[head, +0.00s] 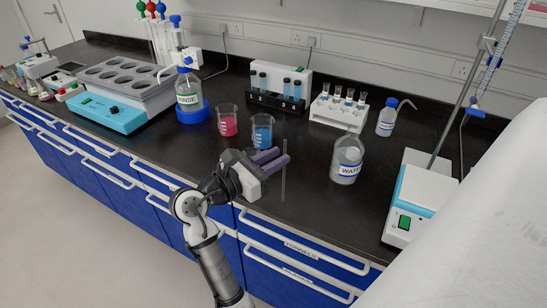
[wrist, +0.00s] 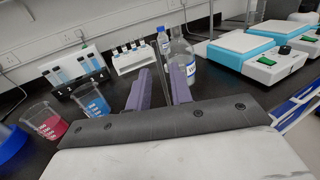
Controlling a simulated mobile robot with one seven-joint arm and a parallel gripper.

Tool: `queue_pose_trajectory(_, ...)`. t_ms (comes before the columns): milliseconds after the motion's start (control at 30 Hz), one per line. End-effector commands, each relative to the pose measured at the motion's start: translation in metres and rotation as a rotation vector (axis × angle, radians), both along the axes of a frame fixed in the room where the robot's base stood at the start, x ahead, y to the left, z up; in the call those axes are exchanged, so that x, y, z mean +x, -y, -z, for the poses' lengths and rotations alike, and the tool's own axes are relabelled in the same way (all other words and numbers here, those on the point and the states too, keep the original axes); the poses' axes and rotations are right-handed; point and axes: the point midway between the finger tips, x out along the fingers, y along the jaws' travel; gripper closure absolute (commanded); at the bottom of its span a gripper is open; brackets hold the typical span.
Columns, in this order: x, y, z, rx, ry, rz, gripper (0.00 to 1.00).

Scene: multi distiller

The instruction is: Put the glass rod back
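The glass rod (head: 283,184) is a thin, clear, upright stick at my fingertips, in front of the bench's middle. My gripper (head: 278,160) has two purple fingers close together, and the rod appears pinched between them. In the wrist view my gripper (wrist: 160,75) shows the fingers with a narrow gap around the thin rod. The rod's middle is partly hidden by the fingers in the head view. The beaker of blue liquid (head: 262,131) stands just behind my gripper, and the beaker of pink liquid (head: 227,122) stands to its left.
A WATER bottle (head: 346,160) stands right of my gripper. Behind are a black tube rack (head: 275,101), a white rack (head: 338,113) and a wash bottle (head: 386,118). A RINSE bottle (head: 188,92) and water bath (head: 130,85) are left; a stirrer plate (head: 418,195) is right.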

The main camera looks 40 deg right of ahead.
Motion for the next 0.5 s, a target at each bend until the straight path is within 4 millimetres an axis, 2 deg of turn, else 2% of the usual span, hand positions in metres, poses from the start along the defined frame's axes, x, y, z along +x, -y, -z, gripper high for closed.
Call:
queue_pose_trajectory(400, 0.0, -0.001, -0.005, 0.0, 0.001, 0.0, 0.73)
queue_pose_trajectory(500, 0.002, -0.016, -0.002, 0.001, 0.0, -0.006, 0.73)
